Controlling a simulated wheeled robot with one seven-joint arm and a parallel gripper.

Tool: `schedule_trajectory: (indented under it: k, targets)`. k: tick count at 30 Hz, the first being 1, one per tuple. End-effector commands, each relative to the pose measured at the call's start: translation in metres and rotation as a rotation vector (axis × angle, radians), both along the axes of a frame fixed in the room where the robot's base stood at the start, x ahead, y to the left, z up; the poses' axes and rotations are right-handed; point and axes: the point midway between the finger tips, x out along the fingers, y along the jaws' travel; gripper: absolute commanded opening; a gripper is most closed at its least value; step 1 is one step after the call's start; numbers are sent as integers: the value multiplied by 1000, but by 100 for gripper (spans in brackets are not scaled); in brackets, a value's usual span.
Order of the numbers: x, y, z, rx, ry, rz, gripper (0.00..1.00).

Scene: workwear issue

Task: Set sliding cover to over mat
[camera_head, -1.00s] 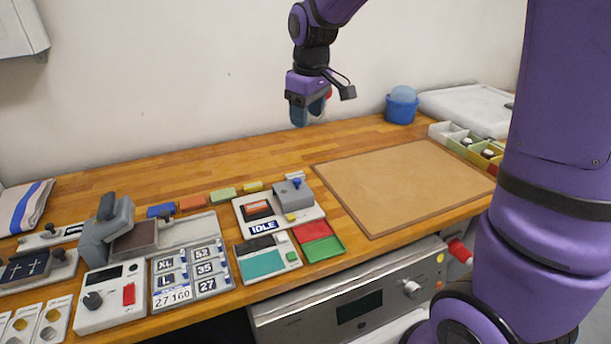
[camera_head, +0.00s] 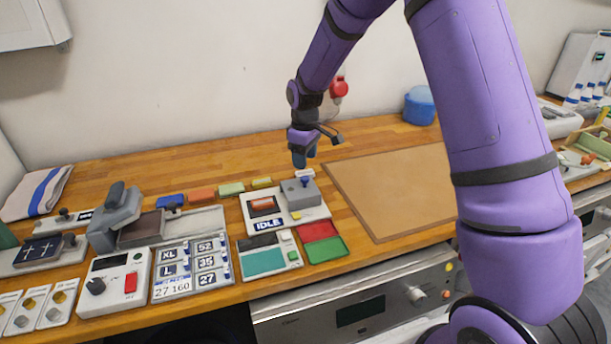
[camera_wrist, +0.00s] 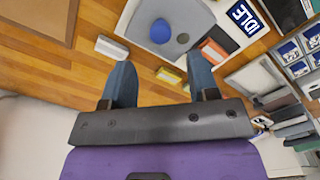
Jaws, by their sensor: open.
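The sliding cover (camera_head: 312,197) is a grey block with a blue knob (camera_head: 304,181). It sits at the right end of a white panel (camera_head: 250,214) marked IDLE, beside a dark-framed window with an orange-red pad (camera_head: 262,204), which may be the mat. The pad is uncovered. My gripper (camera_head: 304,162) is just behind and above the cover, pointing down, open and empty. In the wrist view, the blue knob (camera_wrist: 160,32) lies ahead of my open gripper (camera_wrist: 162,75), between the lines of the two fingers, apart from them. The orange pad (camera_wrist: 214,48) is to its right.
A brown board (camera_head: 395,185) lies right of the panel. Red and green trays (camera_head: 324,248) and a teal-screened device (camera_head: 265,262) are in front. Several coloured blocks (camera_head: 202,194) line the back left. A grey press-like device (camera_head: 115,220) stands further left.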

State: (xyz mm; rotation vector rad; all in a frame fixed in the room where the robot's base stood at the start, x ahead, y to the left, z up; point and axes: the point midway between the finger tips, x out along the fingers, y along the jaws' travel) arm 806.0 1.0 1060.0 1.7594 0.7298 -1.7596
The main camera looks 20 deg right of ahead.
Motion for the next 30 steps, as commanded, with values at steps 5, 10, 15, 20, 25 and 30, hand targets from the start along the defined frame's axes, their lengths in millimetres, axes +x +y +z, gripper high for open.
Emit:
schedule_trajectory:
  k: [5,10,15,20,25,30]
  targets:
    - [-1,1,-33,0,3,0,54]
    - [-1,0,-54,0,3,-1,54]
    - [0,0,-64,0,0,-1,54]
    - [0,0,-65,0,0,-1,54]
    - [0,0,-65,0,0,-1,48]
    - [0,0,-65,0,0,-1,8]
